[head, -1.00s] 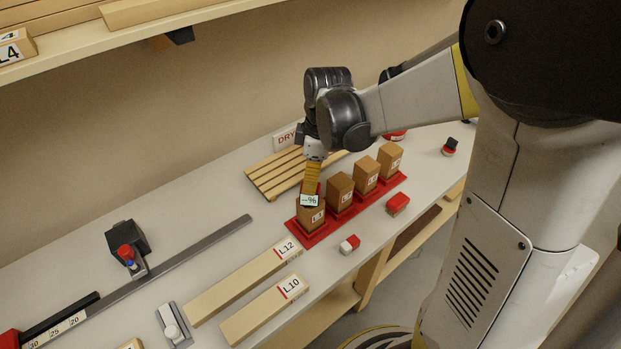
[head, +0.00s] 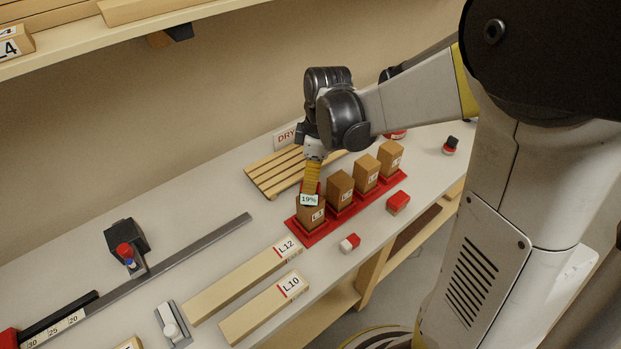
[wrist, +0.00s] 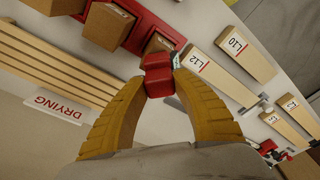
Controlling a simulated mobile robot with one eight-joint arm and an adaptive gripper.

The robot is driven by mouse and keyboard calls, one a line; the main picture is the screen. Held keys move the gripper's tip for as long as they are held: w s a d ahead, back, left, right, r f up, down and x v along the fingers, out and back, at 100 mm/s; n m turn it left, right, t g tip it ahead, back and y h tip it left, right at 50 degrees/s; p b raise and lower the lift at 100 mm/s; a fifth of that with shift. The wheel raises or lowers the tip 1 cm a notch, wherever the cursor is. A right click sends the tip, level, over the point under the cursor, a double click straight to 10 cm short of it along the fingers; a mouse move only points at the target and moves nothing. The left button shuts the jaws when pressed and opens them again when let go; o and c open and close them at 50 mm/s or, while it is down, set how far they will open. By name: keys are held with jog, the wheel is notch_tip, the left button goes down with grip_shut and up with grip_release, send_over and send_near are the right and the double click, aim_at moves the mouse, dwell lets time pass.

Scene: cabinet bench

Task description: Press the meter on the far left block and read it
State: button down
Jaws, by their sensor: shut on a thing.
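My gripper (head: 312,182) is shut on the red meter (head: 309,200), which also shows between my yellow fingers in the wrist view (wrist: 158,72). The meter is at the top of the far left block (head: 311,219), a brown wooden block standing at the left end of the red tray (head: 303,238). It appears to touch the block, but the exact contact is hidden. The meter's small display faces the head camera and reads 19%. In the wrist view the block (wrist: 155,44) is partly hidden behind the meter.
Several similar blocks, such as this neighbour (head: 340,190), stand in a row to the right. A slatted rack (head: 268,178) with a DRYING sign (wrist: 58,108) is behind. Boards L12 (head: 235,285) and L10 (head: 262,312) lie in front, near a red-and-white object (head: 349,244).

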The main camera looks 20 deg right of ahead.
dwell(0.6)
jog(key=shift+r+p, duration=2.65)
jog(key=shift+r, duration=0.85)
